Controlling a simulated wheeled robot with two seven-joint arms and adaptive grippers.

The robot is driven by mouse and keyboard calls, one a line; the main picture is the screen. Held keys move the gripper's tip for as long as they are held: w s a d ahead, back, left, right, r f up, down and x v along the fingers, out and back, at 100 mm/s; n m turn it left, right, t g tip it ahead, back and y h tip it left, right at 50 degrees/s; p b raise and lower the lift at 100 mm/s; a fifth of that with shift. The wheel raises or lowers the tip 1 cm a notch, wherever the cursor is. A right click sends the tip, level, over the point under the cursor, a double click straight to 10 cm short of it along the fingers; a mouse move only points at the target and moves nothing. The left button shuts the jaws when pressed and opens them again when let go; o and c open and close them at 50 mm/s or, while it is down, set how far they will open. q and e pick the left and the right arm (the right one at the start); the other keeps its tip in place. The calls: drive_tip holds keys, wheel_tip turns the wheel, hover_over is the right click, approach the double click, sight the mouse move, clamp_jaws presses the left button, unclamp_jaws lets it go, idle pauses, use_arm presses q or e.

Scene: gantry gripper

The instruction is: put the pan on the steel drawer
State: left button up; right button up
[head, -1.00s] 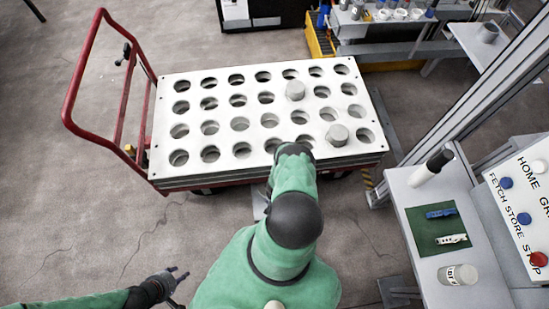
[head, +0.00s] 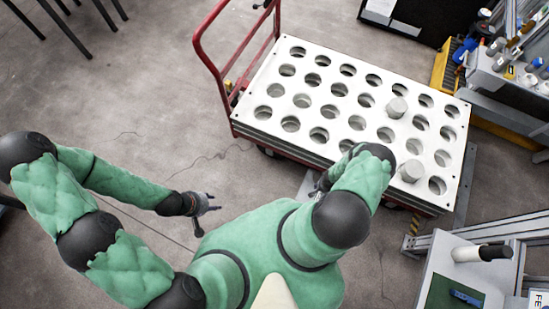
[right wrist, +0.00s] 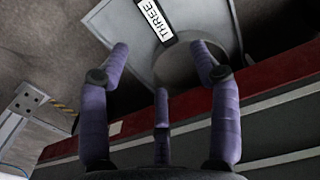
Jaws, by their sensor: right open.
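I cannot clearly make out a pan or name a steel drawer. In the right wrist view a grey flat panel (right wrist: 120,22) bears a white label reading THREE (right wrist: 157,18). A round grey thing (right wrist: 185,66) shows beside the label, partly behind my fingers; I cannot tell if it is the pan. My right gripper (right wrist: 163,62) has its three fingers spread, with nothing held between them. In the head view it is mostly hidden behind my arm at the cart's near edge. My left gripper (head: 208,203) is open and empty above the bare floor.
A cart with a red handle (head: 205,50) carries a white plate (head: 262,88) with rows of round holes. Two grey cylinders (head: 397,107) (head: 411,170) stand in it. A side table (head: 440,262) with a white-and-black tool (head: 482,253) is at lower right.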

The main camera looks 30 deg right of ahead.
drive_tip(key=w+a+r+n+t+y, duration=0.1)
drive_tip(key=w+a+r+n+y, duration=0.1)
drive_tip(key=w+a+r, duration=0.7)
drive_tip(key=w+a+r+n+y, duration=0.25)
drive_tip(key=w+a+r, duration=0.25)
drive_tip(key=a+r, duration=0.75)
drive_tip(key=s+a+r+n, duration=0.1)
drive_tip(key=s+a+r, duration=0.2)
drive_tip(key=r, duration=0.7)
drive_tip(key=s+a+r+n, duration=0.2)
drive_tip(key=s+a+r, duration=0.2)
drive_tip(key=r, duration=0.6)
drive_tip(key=shift+a+g+h, duration=0.3)
drive_tip(key=shift+a+h, duration=0.05)
drive_tip(key=shift+a, duration=0.65)
drive_tip(key=shift+s, duration=0.1)
